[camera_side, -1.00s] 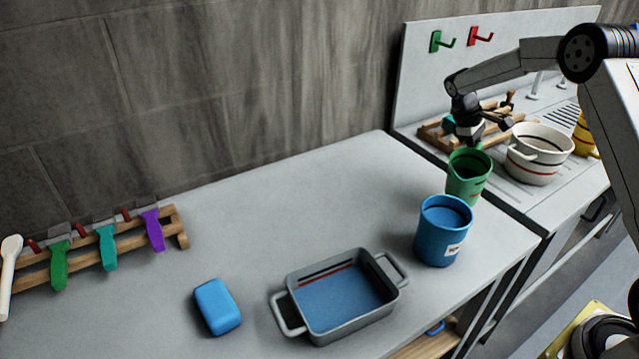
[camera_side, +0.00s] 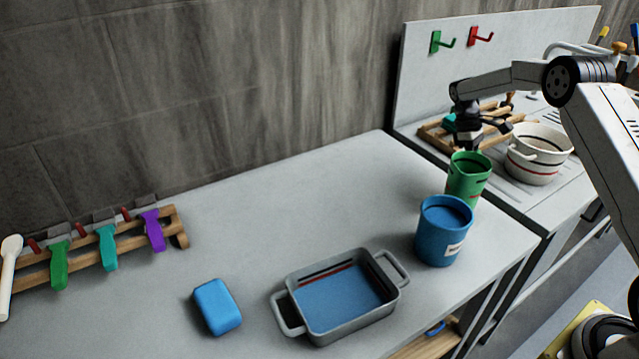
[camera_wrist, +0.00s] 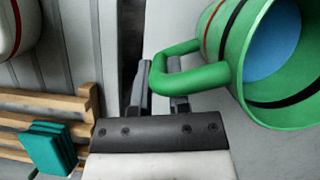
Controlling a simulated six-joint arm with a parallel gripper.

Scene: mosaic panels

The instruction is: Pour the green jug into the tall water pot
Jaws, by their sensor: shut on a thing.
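The green jug (camera_side: 466,180) stands roughly upright just behind the tall blue water pot (camera_side: 443,234), near the right end of the counter. Whether its base touches the counter is hidden by the pot. My gripper (camera_side: 478,140) is behind the jug. In the wrist view, its fingers (camera_wrist: 163,88) are shut on the jug's handle (camera_wrist: 185,73). The jug (camera_wrist: 240,45) shows a blue surface inside, with dark and red bands on its wall. The blue pot has a white label, and a darker blue surface shows inside its rim.
A grey two-handled pan (camera_side: 345,330) and a blue block (camera_side: 217,306) lie in front. A wooden rack (camera_side: 30,270) of coloured tools is at left. Behind the jug are a white striped pot (camera_side: 537,160) and a wooden rack (camera_side: 432,136). The counter's middle is clear.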

